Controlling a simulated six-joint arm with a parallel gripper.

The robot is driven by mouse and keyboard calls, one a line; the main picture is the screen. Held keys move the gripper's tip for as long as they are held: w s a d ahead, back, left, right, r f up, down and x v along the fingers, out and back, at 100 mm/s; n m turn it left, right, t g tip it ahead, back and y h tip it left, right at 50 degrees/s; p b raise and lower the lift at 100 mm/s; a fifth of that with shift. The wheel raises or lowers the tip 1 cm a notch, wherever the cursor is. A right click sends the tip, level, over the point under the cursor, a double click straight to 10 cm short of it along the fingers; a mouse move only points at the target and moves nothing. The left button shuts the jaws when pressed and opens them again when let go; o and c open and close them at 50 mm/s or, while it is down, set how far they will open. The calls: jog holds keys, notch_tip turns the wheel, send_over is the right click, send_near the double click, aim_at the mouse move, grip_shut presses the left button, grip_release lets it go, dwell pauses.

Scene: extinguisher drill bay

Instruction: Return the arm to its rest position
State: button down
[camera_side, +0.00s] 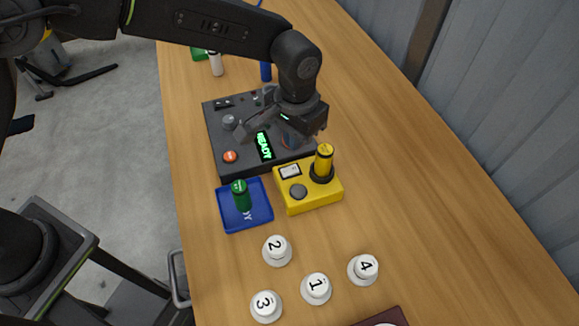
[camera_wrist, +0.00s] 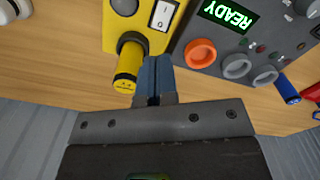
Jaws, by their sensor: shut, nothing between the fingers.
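My gripper (camera_wrist: 155,78) is shut and empty, its two fingers pressed together in the wrist view. In the side view my gripper (camera_side: 262,128) hangs over the dark grey control panel (camera_side: 216,116), whose green display (camera_side: 264,146) reads READY. The panel and its display also show in the wrist view (camera_wrist: 228,14). The yellow box (camera_side: 312,195) stands in front of the panel, with a yellow-topped cylinder (camera_side: 324,160) upright in a black collar. In the wrist view the yellow cylinder (camera_wrist: 127,66) is just left of the fingers. I cannot tell the exact gap.
A blue tray (camera_side: 262,215) holds a green cylinder (camera_side: 240,195). Several white numbered knobs (camera_side: 316,287) stand on the near part of the wooden table (camera_side: 410,200). Blue (camera_side: 266,71) and white (camera_side: 216,63) cylinders stand behind the panel. The table's right side is clear up to the corrugated wall (camera_side: 510,110).

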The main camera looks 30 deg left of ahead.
jog(key=shift+r, duration=0.3)
jog(key=s+a+r+n+t, duration=0.1)
jog(key=s+a+r, duration=0.2)
jog(key=a+r, duration=0.5)
jog(key=s+a+r+t, duration=0.1)
jog(key=s+a+r, duration=0.1)
jog(key=a+r, duration=0.55)
jog(key=s+a+n+t, duration=0.2)
jog(key=s+a+t, duration=0.1)
jog(key=s+a, duration=0.9)
jog(key=s, duration=0.3)
jog(key=shift+a+r+t, duration=0.2)
jog(key=shift+r+t, duration=0.1)
